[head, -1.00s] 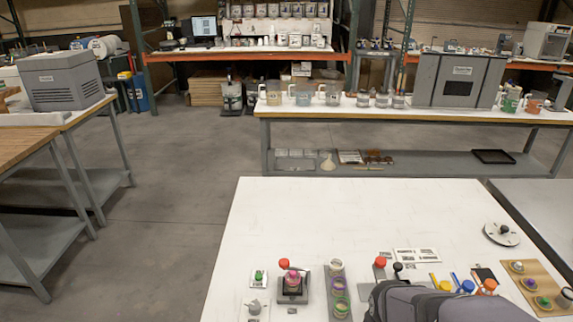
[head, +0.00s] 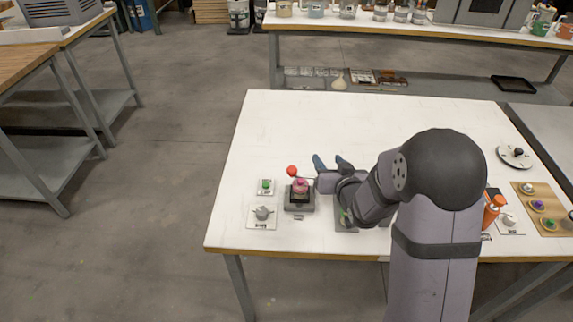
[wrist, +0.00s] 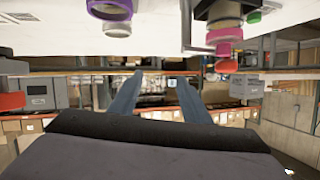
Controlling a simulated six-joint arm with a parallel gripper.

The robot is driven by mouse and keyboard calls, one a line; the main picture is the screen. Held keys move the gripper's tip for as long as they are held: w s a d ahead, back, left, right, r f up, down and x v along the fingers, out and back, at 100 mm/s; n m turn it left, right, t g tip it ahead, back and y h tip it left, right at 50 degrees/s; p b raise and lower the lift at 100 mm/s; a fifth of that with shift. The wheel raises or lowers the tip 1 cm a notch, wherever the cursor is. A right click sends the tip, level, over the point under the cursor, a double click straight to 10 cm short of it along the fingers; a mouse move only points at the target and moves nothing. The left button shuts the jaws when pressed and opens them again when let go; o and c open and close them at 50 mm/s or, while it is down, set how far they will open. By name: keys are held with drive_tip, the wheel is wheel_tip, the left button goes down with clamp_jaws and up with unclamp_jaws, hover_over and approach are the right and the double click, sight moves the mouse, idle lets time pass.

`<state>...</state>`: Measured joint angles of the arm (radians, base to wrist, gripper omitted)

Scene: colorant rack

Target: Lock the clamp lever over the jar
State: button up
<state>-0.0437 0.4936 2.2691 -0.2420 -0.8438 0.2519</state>
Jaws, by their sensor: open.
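The jar with a pink top (head: 300,184) sits on a dark grey clamp base (head: 299,203) near the table's front left. The clamp lever's red knob (head: 292,171) shows just behind and left of the jar top; its arm is too small to read clearly. My gripper (head: 331,162) is open and empty, to the right of the jar and apart from the knob, its blue fingers pointing toward the back of the table. In the wrist view, the pink jar top (wrist: 222,36) is at upper right, outside the open fingers (wrist: 158,88).
A green-topped piece (head: 265,185) and a grey knob on a white plate (head: 262,213) stand left of the clamp. A purple ring (wrist: 110,8) shows in the wrist view. The white table (head: 300,120) is clear behind.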

sight(290, 166)
drive_tip(key=a+n+t+y, duration=0.1)
drive_tip(key=a+y, duration=0.1)
drive_tip(key=s+a+r+n+t+y+b, duration=0.1)
drive_tip(key=a+n, duration=0.1)
drive_tip(key=a, duration=0.1)
drive_tip(key=a+n+t+y+b, duration=0.1)
drive_tip(key=a+y, duration=0.1)
drive_tip(key=a, duration=0.1)
drive_tip(key=shift+s+r+y, duration=0.15)
drive_tip(key=shift+s+y, duration=0.15)
drive_tip(key=shift+n+g, duration=0.3)
drive_tip(key=shift+g, duration=0.1)
drive_tip(key=s+f, duration=0.1)
drive_tip(key=f, duration=0.1)
drive_tip(key=s+f, duration=0.1)
drive_tip(key=shift+s+a+f, duration=0.25)
drive_tip(key=shift+s+a, duration=0.05)
drive_tip(key=shift+p+x, duration=0.8)
drive_tip(key=shift+x, duration=2.85)
drive_tip(key=shift+w+d, duration=0.1)
